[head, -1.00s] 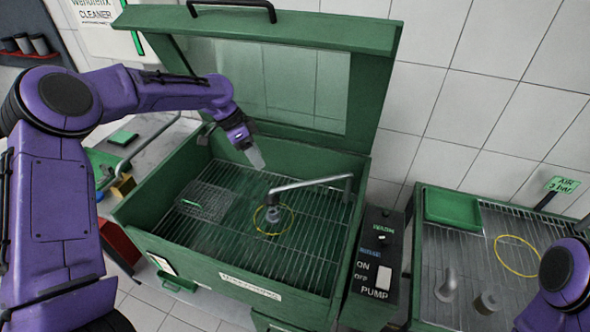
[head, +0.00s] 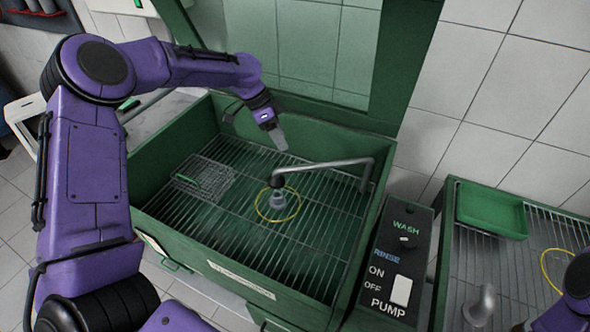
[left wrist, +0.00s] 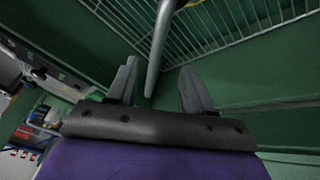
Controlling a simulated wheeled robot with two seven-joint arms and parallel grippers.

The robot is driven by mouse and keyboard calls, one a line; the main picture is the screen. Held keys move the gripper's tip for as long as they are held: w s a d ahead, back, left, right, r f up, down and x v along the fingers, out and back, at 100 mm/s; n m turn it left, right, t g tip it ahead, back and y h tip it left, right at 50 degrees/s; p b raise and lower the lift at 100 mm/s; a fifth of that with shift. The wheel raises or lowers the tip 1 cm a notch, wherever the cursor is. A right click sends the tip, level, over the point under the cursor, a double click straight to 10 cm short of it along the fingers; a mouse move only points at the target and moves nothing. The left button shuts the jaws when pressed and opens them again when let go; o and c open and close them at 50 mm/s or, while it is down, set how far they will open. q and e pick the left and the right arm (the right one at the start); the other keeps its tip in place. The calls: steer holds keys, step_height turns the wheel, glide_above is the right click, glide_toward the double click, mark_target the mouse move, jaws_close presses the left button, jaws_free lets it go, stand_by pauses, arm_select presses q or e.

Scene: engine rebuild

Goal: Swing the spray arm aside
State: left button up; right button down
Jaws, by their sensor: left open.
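The spray arm (head: 325,165) is a grey bent pipe inside the green parts washer (head: 160,208). It reaches left from its upright at the right side, and its free end turns down over a small grey part (head: 278,196) inside a yellow ring. My left gripper (head: 281,141) is open and empty, above and behind the spray arm's free end in the head view. In the left wrist view, a grey pipe (left wrist: 162,45) that looks like the spray arm shows between the two open fingers (left wrist: 158,88); whether they touch it I cannot tell. My right gripper is out of view.
The washer's lid stands open behind. A wire basket (head: 203,180) lies on the grate at left. The control box (head: 393,262) with a pump switch stands at right. Beyond it a second tray holds a green bin (head: 492,215), a yellow ring and a grey part (head: 480,306).

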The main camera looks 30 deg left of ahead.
mark_target(296, 166)
arm_select(q)
steer(key=p+x, duration=0.2)
steer(key=x, duration=0.8)
jaws_close()
steer(key=shift+d, duration=0.15)
